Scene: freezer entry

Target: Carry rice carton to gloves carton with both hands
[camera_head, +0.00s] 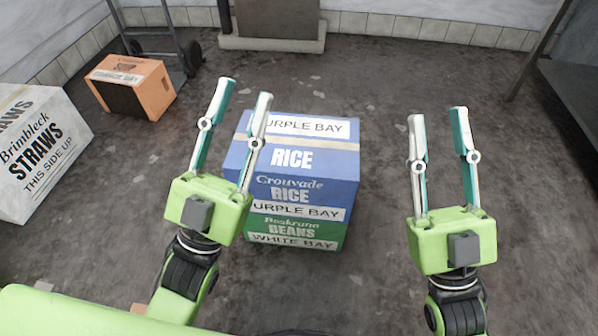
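The rice carton (318,162) is blue with white "RICE" lettering and a "PURPLE BAY" label. It sits on top of a green beans carton (318,230) labelled "WHITE BAY". My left gripper (247,88) is open; its fingers overlap the left side of the rice carton in the picture, and I cannot tell whether they touch it. My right gripper (437,112) is open and empty, to the right of the rice carton and apart from it. I see no carton marked as gloves; the print on the orange carton (150,85) is too small to read surely.
A white straws carton (50,150) stands at the left. A hand truck (190,55) stands behind the orange carton. A grey block on a base (270,43) is against the back wall. A metal table or shelf (570,95) is at the right edge. The floor right of the stack is clear.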

